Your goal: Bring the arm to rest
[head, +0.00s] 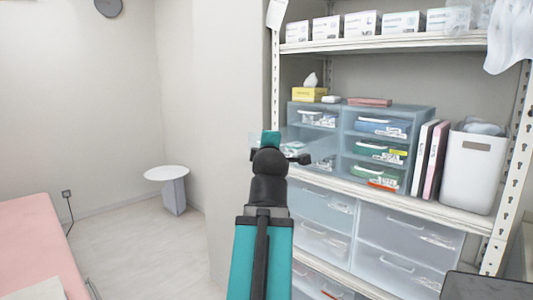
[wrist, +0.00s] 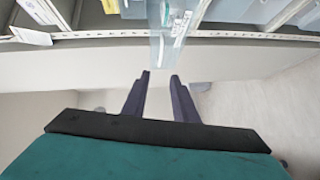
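My arm reaches up from the bottom of the head view toward the shelf, with its teal and black wrist end in front of the small drawer unit (head: 375,111). In the wrist view my gripper (wrist: 160,75) has its two dark fingers apart, with nothing seen between them. A clear drawer (wrist: 170,38) juts past the shelf edge just beyond the fingertips; I cannot tell whether they touch it. In the head view a pulled-out drawer (head: 315,143) on the left side of the unit is partly hidden behind my wrist.
The shelf rack (head: 450,212) holds boxes, folders (head: 430,158) and a white bin (head: 472,170). Larger drawers (head: 402,237) are below. A small round table (head: 167,173) and a pink bed (head: 35,240) stand left. The floor between them is clear.

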